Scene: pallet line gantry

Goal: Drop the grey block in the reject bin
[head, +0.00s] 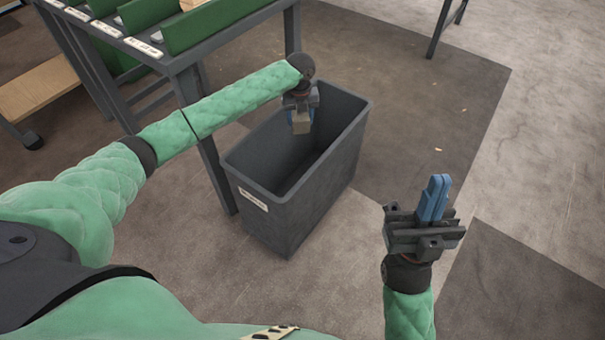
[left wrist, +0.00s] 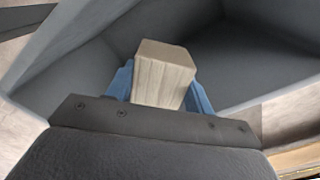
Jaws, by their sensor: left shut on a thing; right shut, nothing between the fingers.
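My left gripper (head: 301,116) is over the open top of the dark grey bin (head: 285,222), with its fingers pointing down. It is shut on a block (head: 301,125), which shows in the left wrist view (left wrist: 164,75) as pale greyish-beige with a grain, held between the blue fingers. The bin's inner walls (left wrist: 245,62) lie beyond the block in that view. The bin has a small white label (head: 253,199) on its front, too small to read. My right gripper (head: 436,190) is shut and empty, to the right of the bin, fingers pointing up in the picture.
A dark metal table (head: 180,62) with green dividers (head: 205,25) and white labels stands behind the bin at the upper left. A wooden-topped cart (head: 38,90) is at the far left. The floor right of the bin is clear.

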